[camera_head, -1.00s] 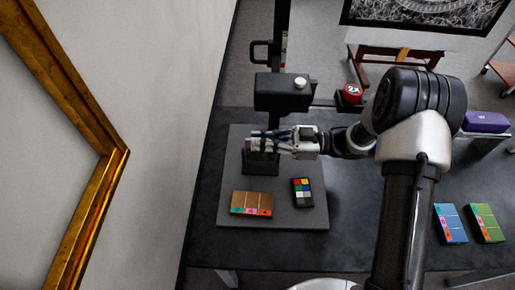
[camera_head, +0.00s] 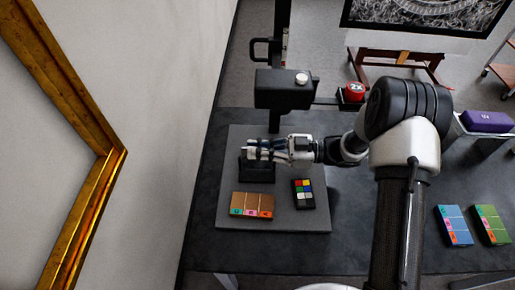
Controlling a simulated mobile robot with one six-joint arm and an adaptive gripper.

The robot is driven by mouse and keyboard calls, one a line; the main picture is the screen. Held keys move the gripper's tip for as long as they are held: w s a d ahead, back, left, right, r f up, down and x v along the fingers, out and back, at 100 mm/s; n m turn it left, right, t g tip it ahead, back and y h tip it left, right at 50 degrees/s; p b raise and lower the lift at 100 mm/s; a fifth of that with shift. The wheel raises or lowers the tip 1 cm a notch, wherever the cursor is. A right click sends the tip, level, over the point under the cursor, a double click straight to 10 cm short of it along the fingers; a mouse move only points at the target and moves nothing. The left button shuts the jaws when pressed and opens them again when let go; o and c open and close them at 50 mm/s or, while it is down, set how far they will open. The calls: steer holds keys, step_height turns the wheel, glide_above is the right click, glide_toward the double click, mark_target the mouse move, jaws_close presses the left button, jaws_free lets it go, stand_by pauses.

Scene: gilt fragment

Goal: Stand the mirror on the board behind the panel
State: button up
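My gripper (camera_head: 262,151) is over the back left part of the grey board (camera_head: 300,221). A dark block-like piece (camera_head: 257,171), which I take to be the mirror, hangs upright at its fingers. The fingers appear shut on its upper part, though the grip is partly hidden. Its lower edge is at or just above the board; I cannot tell if it touches. The brown panel (camera_head: 252,198), with coloured labels along its front edge, lies on the board in front of the dark piece, with a gap between them.
A black colour chart (camera_head: 304,194) lies right of the panel. A black camera unit (camera_head: 284,90) on a column overhangs the board's back, close behind my gripper. A red 2x item (camera_head: 354,92) is by its arm. Blue (camera_head: 453,225) and green (camera_head: 491,225) panels lie right.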

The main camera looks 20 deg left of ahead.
steer(key=o, duration=0.4)
steer(key=shift+r, duration=0.1)
steer(key=shift+d+r, duration=0.1)
steer(key=shift+r, duration=0.05)
steer(key=p+v, duration=0.2)
steer(key=v, duration=1)
steer(key=shift+p, duration=0.35)
